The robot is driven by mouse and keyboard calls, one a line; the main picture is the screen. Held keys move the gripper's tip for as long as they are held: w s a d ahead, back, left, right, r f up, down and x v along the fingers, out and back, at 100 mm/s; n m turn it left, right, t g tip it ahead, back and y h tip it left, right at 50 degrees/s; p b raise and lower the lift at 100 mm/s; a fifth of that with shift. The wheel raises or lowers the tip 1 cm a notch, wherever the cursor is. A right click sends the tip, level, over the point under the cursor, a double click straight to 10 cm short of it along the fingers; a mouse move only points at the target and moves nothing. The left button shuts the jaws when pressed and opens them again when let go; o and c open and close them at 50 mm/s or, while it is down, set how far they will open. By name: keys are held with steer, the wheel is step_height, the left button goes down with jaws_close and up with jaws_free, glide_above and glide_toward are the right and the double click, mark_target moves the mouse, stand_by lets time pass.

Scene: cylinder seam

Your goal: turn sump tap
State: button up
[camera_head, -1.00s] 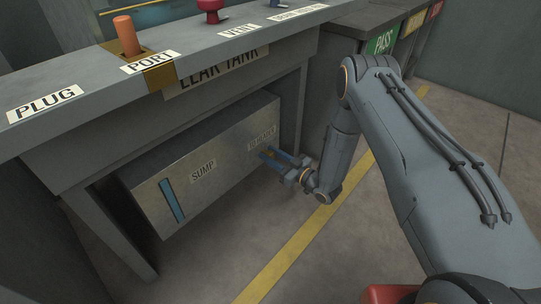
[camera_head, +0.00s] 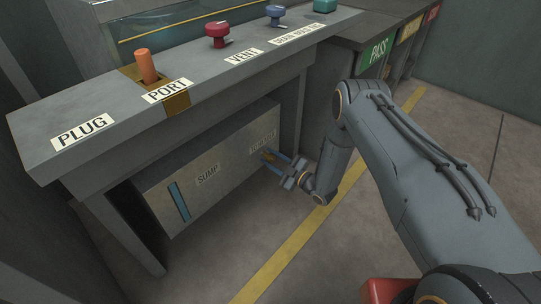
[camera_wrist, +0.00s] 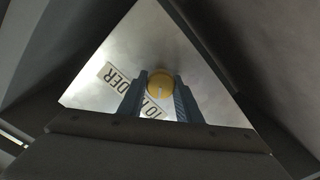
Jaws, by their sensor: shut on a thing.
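The sump (camera_head: 190,195) is a grey metal box under the bench, with a "SUMP" label and a blue sight strip (camera_head: 179,201) on its front. At the right end of that front, my gripper (camera_head: 270,157) reaches in from the right. In the wrist view, a round yellow tap (camera_wrist: 160,82) sits on the metal face between my two blue-grey fingers. My gripper is shut on the tap. A white label, partly hidden by the fingers, runs behind it and reads in part "10 ... DER". In the head view the tap is mostly hidden by the fingers.
The bench top (camera_head: 60,110) above carries an orange plug (camera_head: 146,66), a red knob (camera_head: 217,34), a blue knob (camera_head: 275,13) and a teal knob (camera_head: 324,5). Bins with a green "PASS" sign (camera_head: 375,52) stand to the right. A yellow line (camera_head: 285,255) crosses open floor.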

steer(key=n+p, duration=0.3)
steer(key=n, duration=0.2)
steer(key=shift+s+n, duration=0.15)
steer(key=shift+n, duration=0.15)
steer(key=shift+f+n+p, duration=0.15)
steer(key=shift+n+p, duration=1.1)
steer(key=shift+n, duration=0.95)
steer(key=o, duration=1)
steer(key=p+v, duration=0.2)
steer(key=v, duration=0.5)
steer(key=shift+s+d, duration=0.2)
steer(key=shift+d, duration=0.1)
steer(key=shift+w, duration=0.1)
